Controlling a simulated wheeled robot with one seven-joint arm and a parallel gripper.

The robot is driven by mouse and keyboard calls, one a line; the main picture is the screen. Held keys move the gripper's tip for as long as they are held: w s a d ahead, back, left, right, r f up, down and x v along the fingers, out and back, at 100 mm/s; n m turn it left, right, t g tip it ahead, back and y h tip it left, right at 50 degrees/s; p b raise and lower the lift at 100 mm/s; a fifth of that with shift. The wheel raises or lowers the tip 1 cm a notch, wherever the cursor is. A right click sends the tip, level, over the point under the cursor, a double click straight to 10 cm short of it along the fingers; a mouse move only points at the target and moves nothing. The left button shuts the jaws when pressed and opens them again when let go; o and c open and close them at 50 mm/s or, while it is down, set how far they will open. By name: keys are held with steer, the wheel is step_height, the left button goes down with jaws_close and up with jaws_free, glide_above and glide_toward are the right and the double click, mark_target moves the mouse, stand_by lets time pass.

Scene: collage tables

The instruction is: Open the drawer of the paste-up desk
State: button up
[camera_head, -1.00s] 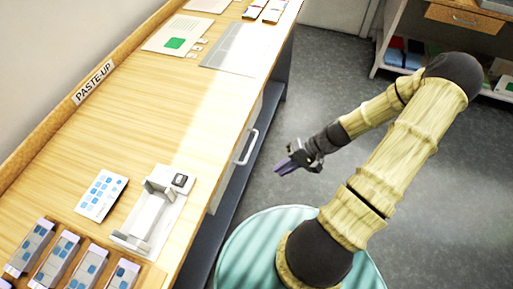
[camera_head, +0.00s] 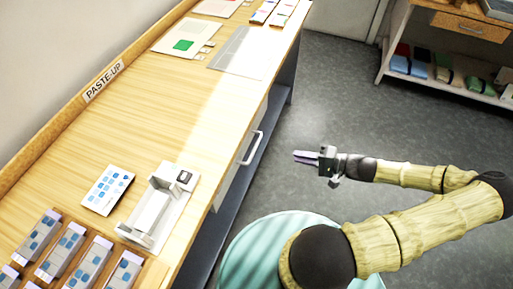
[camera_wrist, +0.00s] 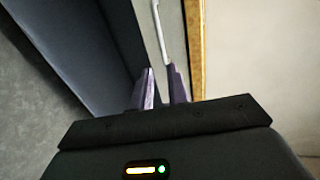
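The paste-up desk (camera_head: 130,130) runs along the left, its label on the back ledge. The pale drawer front (camera_head: 229,182) sits under the top's right edge and looks closed. Its white bar handle (camera_head: 252,148) stands upright in the picture. My gripper (camera_head: 295,157) is to the right of the handle, apart from it, with purple fingers pointing left toward the desk. In the wrist view the fingers (camera_wrist: 162,84) are a little apart with nothing between them. The handle (camera_wrist: 159,30) shows beyond their tips, against the drawer front (camera_wrist: 172,18).
On the desk are a white jig (camera_head: 158,212), a blue-patterned card (camera_head: 107,190), several grey blocks at the near end and sheets at the far end. A second unit with a wooden drawer (camera_head: 471,27) and a loaded shelf stands at top right. The floor between is clear.

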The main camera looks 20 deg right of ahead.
mark_target(254, 148)
steer(key=x, duration=1.7)
steer(key=shift+a+p, duration=0.1)
steer(key=shift+p, duration=0.2)
steer(key=shift+c, duration=0.3)
